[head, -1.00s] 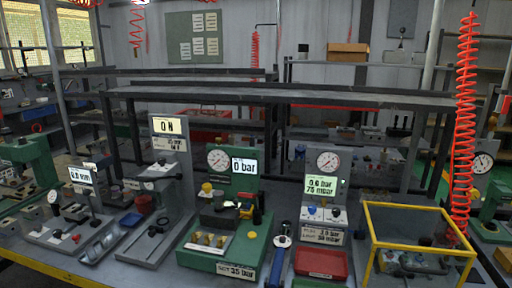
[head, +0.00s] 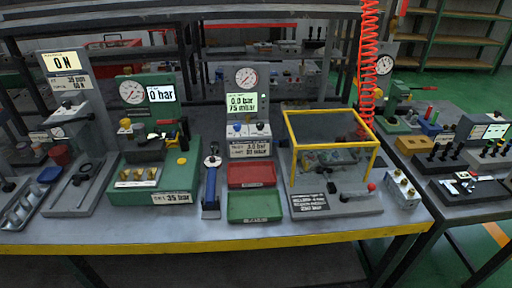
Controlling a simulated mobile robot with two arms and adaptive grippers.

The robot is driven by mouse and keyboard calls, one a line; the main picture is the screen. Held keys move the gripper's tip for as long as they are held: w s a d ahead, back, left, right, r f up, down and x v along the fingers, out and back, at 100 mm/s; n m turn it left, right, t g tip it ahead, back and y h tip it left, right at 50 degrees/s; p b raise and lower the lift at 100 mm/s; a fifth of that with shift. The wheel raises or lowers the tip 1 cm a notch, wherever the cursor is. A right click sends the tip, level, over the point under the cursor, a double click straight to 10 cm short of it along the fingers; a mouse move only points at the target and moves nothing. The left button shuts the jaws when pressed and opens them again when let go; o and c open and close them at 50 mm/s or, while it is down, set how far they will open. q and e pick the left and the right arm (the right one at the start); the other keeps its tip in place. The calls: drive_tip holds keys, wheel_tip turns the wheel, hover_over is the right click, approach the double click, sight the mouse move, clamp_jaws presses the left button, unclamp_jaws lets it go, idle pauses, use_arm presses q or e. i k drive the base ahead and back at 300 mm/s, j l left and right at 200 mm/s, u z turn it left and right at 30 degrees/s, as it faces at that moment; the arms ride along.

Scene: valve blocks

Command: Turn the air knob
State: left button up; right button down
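The pressure test station (head: 248,112) stands at the back middle of the bench, with a round gauge (head: 246,77) on top and a display (head: 243,103) that reads 0.0 bar and 75 mbar. A blue knob (head: 237,129) and a second, darker knob (head: 260,128) sit side by side on its white panel. Their labels are too small to read, so I cannot tell which one is the air knob. Neither of my grippers is in view, and nothing touches the knobs.
A red tray (head: 252,174) and a green tray (head: 255,206) lie in front of the station. A green press (head: 153,184) is further left. A yellow-framed guard (head: 292,150) is close on the right, with a red coiled hose (head: 367,70) behind it.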

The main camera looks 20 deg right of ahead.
sight(259, 126)
drive_tip(key=i+l, duration=0.1)
drive_tip(key=l, duration=0.2)
drive_tip(key=i+l, duration=0.1)
drive_tip(key=l, duration=0.25)
drive_tip(key=i+l, duration=0.1)
drive_tip(key=l, duration=0.2)
drive_tip(key=i+l+z, duration=0.1)
drive_tip(key=l, duration=0.25)
